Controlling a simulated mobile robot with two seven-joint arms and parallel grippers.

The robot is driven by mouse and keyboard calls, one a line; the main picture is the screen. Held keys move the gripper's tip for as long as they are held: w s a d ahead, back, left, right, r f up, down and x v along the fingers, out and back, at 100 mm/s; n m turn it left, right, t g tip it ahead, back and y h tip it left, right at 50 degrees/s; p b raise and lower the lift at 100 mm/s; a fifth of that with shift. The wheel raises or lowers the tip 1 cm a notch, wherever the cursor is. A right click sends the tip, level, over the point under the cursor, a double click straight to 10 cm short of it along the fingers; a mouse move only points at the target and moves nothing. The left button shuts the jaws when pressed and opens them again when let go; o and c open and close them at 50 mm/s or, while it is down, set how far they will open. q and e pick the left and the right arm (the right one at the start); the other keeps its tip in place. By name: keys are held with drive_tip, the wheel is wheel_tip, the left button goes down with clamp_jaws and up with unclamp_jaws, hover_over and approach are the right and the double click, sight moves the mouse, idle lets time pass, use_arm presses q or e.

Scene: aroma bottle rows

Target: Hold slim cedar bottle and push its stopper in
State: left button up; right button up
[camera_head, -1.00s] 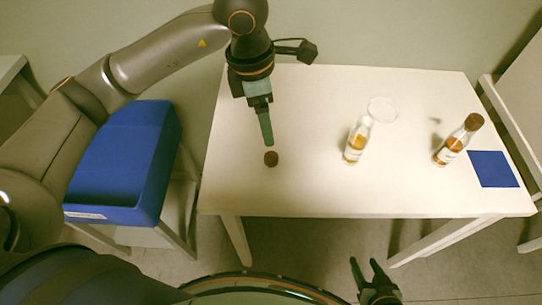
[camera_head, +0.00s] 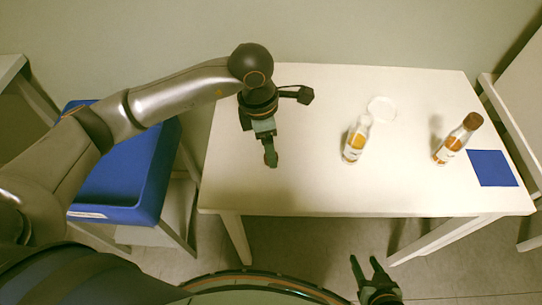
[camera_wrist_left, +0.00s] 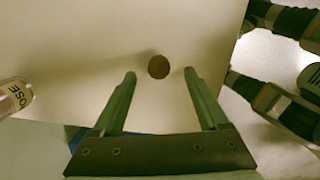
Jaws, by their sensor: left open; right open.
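A small round brown stopper (camera_wrist_left: 158,67) lies on the table in the left wrist view, between and slightly beyond the tips of my open left gripper (camera_wrist_left: 158,74), apart from both fingers. In the head view my left gripper (camera_head: 271,160) hides the stopper. A slim bottle with amber liquid (camera_head: 355,142) stands mid-table with no brown stopper visible on it. A second amber bottle (camera_head: 449,146) to its right has a brown stopper (camera_head: 473,121) on top. Their labels are unreadable, so I cannot tell which is cedar. My right gripper (camera_head: 367,262) is open and empty before the table's front edge.
A clear round dish (camera_head: 382,109) lies behind the middle bottle. A blue square mat (camera_head: 493,168) lies at the right. A bottle marked "OSE" (camera_wrist_left: 15,97) shows at the left wrist view's edge. The table's front middle is clear.

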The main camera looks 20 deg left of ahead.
use_arm(q)
wheel_tip(320, 180, down, 3)
drive_tip(key=shift+w+d+f, duration=0.1)
drive_tip(key=shift+w+f, duration=0.05)
clamp_jaws()
idle(0.7)
